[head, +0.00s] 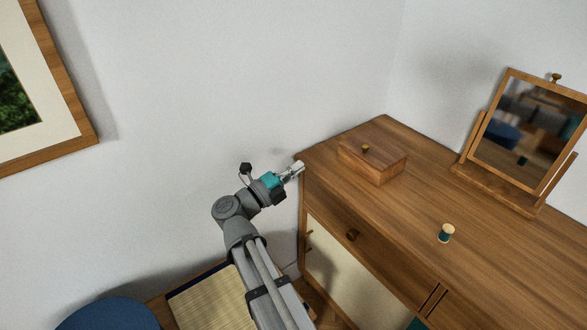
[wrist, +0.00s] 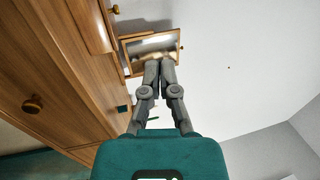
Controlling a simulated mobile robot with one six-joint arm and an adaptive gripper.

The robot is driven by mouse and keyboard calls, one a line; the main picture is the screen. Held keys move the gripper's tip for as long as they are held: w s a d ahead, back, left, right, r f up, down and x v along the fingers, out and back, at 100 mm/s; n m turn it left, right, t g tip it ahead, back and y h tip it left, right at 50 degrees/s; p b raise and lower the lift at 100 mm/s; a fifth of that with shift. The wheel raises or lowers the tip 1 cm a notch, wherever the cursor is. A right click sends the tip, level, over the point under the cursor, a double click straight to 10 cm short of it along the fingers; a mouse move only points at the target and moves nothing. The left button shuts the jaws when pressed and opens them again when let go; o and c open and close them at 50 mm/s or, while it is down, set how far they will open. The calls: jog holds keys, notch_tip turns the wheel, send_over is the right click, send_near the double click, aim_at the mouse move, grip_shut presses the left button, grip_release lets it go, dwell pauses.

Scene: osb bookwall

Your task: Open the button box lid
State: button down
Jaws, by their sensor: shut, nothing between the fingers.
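The button box (head: 382,172) is a low wooden box with a brass knob (head: 365,148) on its lid. It sits at the far left corner of the dresser top, and its lid is down. My gripper (head: 298,167) is shut and empty, to the left of the box, near the dresser's left edge and apart from the box. In the wrist view my gripper (wrist: 160,62) has its fingertips together. What looks like the box (wrist: 92,25) shows there at the upper left, with its knob (wrist: 116,9) near the top edge.
The wooden dresser top (head: 470,200) carries a tilted mirror (head: 531,125) at the right and a green thread spool (head: 446,233) near the front. A drawer knob (head: 352,235) sticks out of its front. A blue round seat (head: 108,315) stands lower left. White wall lies behind.

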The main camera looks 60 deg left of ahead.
jog(key=shift+s, duration=0.45)
jog(key=c, duration=1.1)
grip_release()
jog(key=shift+r, duration=0.1)
jog(key=shift+o, duration=1.4)
jog(key=shift+w+a+r, duration=0.15)
jog(key=shift+a+r, duration=0.05)
jog(key=shift+r, duration=0.1)
jog(key=shift+o, duration=1.4)
jog(key=w+a+r+n+g+y+p, duration=0.2)
jog(key=w+a+r+n+y+p, duration=0.3)
jog(key=a+r+n+y+p, duration=0.3)
notch_tip(320, 180, up, 2)
jog(key=n+y, duration=0.3)
jog(key=shift+w, duration=0.15)
jog(key=w+a+r+n+g+y+p, duration=0.3)
jog(key=w+n+g+p, duration=0.5)
jog(key=n+g+p, duration=0.7)
jog(key=w+d+f+n+g+h+p, duration=0.1)
jog(key=w+d+h+p, duration=0.3)
jog(key=d, duration=0.4)
jog(key=w+d+f+n+g+h+p, duration=0.1)
jog(key=w+d+f+n+h+p, duration=0.1)
jog(key=w+d+n+h+p, duration=0.2)
jog(key=w+d+h+p, duration=0.1)
jog(key=d+h, duration=0.2)
jog(key=d, duration=0.1)
jog(key=shift+w+n, duration=0.3)
